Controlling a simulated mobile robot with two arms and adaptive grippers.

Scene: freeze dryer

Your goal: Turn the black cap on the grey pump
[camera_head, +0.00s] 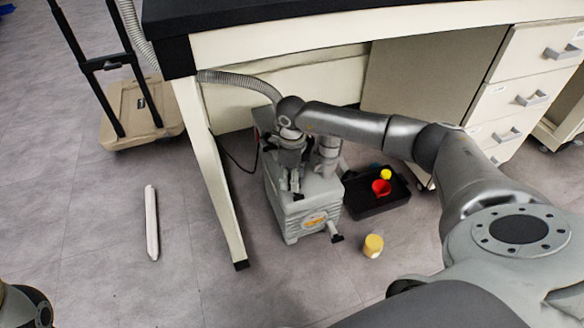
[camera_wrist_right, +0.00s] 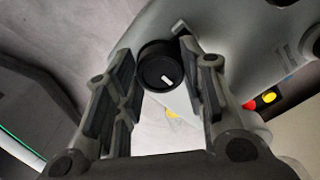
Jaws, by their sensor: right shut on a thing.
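The grey pump (camera_head: 290,222) stands on the floor under the bench, with an orange label on its front. My right gripper (camera_head: 291,188) points down at the top of the pump. In the right wrist view, the round black cap (camera_wrist_right: 152,62) with a short white mark on its face sits between the two fingers of my right gripper (camera_wrist_right: 160,75). The fingers are shut on the cap's sides. In the head view I cannot make out this cap, as the gripper covers that spot.
A bench leg (camera_head: 213,175) stands just left of the pump. A ribbed hose (camera_head: 240,79) runs behind it. A black tray (camera_head: 385,205) with a red funnel (camera_head: 381,187) lies to the right. A yellow-capped container (camera_head: 373,245) stands in front. Floor in front is mostly clear.

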